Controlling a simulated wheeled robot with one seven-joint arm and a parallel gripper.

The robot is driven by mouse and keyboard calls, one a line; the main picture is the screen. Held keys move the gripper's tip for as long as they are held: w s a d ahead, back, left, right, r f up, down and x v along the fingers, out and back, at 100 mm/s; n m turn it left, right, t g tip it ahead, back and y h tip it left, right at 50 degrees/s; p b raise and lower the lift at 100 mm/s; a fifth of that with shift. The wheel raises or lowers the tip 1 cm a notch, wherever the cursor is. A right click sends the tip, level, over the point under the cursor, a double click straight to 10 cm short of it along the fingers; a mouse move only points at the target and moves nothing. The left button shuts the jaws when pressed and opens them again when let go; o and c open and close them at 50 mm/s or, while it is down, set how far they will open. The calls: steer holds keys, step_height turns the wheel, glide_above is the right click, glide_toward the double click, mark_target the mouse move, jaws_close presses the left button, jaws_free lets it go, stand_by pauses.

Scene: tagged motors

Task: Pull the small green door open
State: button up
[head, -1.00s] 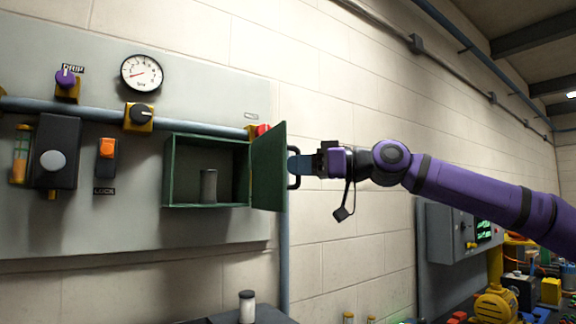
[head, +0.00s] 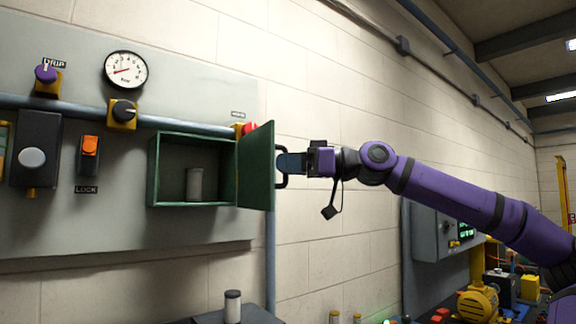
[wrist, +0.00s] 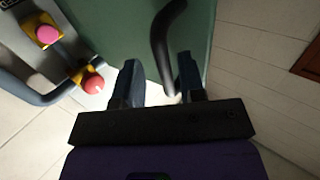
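The small green door (head: 257,168) stands swung out on the right side of its green box (head: 158,170) on the grey panel. Inside the open box stands a grey cylinder (head: 195,184). The door's dark handle (head: 283,167) is on its outer face, and it shows in the wrist view (wrist: 166,42). My gripper (head: 284,163) is at this handle. In the wrist view its two blue fingers (wrist: 158,78) are spread apart, with the handle's lower part in the gap between them and clear space to the left finger.
A red knob (head: 246,128) sits just above the door. A gauge (head: 125,70), a black knob (head: 124,110) and an orange switch (head: 90,146) are on the panel. Below stands a white and black cylinder (head: 232,306). The wall right of the door is bare.

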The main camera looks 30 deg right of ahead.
steer(key=v, duration=1)
steer(key=shift+s+d, duration=0.2)
steer(key=shift+d, duration=0.15)
steer(key=s+a+f+m+h, duration=0.3)
steer(key=s+a+f+h, duration=0.5)
steer(key=s, duration=0.4)
steer(key=s+a+f+m+g+h, duration=0.1)
steer(key=a+f+m+g+h, duration=0.1)
steer(key=f, duration=0.8)
steer(key=a+f+m+g+h, duration=0.2)
steer(key=f+m+g+h, duration=0.1)
steer(key=f, duration=0.7)
steer(key=m+h, duration=0.1)
steer(key=m, duration=0.1)
steer(key=shift+s+a+f+m+g, duration=0.25)
steer(key=shift+s+f+m+g, duration=0.05)
steer(key=shift+s, duration=0.05)
